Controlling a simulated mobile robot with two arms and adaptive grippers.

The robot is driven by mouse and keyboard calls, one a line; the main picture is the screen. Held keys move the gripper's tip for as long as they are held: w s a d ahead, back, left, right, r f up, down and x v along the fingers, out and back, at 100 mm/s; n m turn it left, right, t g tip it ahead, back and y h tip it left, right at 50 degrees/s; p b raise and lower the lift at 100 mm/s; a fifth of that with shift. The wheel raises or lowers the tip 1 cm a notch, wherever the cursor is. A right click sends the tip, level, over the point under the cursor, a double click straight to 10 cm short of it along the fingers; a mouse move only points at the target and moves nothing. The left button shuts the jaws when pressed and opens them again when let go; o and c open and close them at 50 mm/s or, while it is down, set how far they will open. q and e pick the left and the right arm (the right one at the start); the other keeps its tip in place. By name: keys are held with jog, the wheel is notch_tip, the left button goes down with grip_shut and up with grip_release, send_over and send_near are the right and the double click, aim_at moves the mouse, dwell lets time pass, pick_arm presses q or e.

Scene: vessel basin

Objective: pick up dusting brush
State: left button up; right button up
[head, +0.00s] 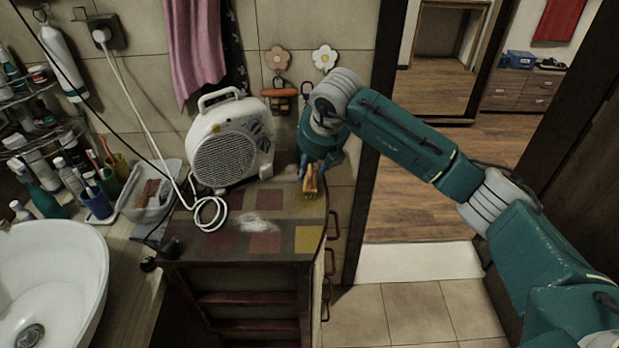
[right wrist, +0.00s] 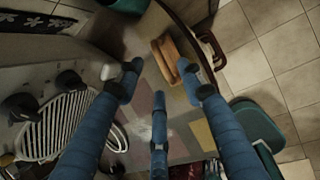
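The dusting brush (head: 311,181) is a light wooden piece at the back right of the tiled cabinet top (head: 225,243). In the right wrist view the brush (right wrist: 165,62) lies near the cabinet's curved edge, beyond and between two of my fingertips. My right gripper (head: 318,160) points down over the brush and partly hides it in the head view. In the right wrist view its blue fingers (right wrist: 162,80) are spread apart, with nothing held between them. I cannot tell whether a finger touches the brush. My left gripper is not in view.
A white fan heater (head: 230,145) stands left of the brush, its cable (head: 208,214) coiled on the cabinet. White powder (head: 262,224) lies on the tiles. A sink (head: 50,280) and toiletries are at left. Handles (head: 333,225) stick out from the cabinet's right side. Floor is free at right.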

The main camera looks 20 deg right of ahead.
aim_at(309, 173)
jog(key=shift+p+x, duration=0.35)
jog(key=shift+x, duration=0.65)
jog(key=shift+d+f, duration=0.15)
jog(key=shift+f, duration=0.2)
jog(key=shift+w+f, duration=0.15)
jog(key=shift+c, duration=0.8)
grip_shut()
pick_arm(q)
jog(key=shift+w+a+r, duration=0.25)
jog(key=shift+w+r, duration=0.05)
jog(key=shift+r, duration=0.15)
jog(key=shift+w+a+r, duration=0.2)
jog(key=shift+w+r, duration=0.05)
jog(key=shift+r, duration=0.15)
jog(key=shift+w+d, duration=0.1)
